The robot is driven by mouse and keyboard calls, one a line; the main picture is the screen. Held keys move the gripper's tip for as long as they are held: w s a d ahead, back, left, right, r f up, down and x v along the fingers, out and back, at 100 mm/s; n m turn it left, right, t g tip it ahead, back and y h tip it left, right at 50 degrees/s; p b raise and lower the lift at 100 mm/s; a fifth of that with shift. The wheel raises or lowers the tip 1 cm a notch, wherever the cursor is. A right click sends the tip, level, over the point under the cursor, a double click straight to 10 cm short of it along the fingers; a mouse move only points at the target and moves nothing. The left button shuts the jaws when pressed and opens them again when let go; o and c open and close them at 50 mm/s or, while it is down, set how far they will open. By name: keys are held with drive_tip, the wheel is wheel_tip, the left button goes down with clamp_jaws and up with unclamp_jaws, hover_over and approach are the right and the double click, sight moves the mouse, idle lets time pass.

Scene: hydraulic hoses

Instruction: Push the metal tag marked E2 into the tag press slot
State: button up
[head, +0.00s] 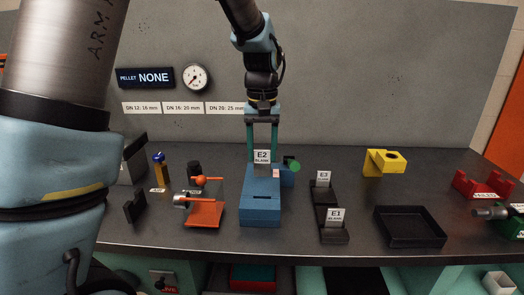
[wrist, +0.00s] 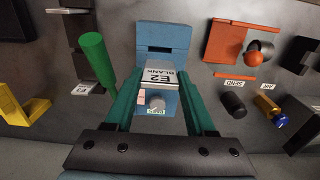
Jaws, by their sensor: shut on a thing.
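My gripper (head: 262,150) is shut on the metal tag marked E2 (head: 262,165), a grey plate with a white label reading "E2 BLANK". In the wrist view the E2 tag (wrist: 165,76) sits between the green fingers (wrist: 157,95). The tag press (head: 262,212) is a blue block with a dark slot (head: 262,197) in its top front. The tag is held upright over the rear part of the press, behind the slot in the head view. Whether its lower edge touches the press is hard to tell. A green-knobbed handle (head: 293,165) stands at the press's right rear.
Tags E3 (head: 323,179) and E1 (head: 336,219) stand in a dark rack (head: 318,204) right of the press. An orange fixture (head: 205,214) is close on the left. A black tray (head: 410,239) and yellow block (head: 372,163) are further right.

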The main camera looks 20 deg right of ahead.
sight(262, 171)
drive_tip(key=shift+f+b, duration=1.65)
drive_tip(key=shift+f, duration=1.3)
drive_tip(key=shift+f+b, duration=0.8)
drive_tip(key=shift+f, duration=1.5)
drive_tip(key=o, duration=1.4)
drive_tip(key=shift+r, duration=0.1)
wheel_tip(262, 171, up, 11)
drive_tip(key=shift+f+b, duration=0.15)
drive_tip(key=shift+b, duration=0.65)
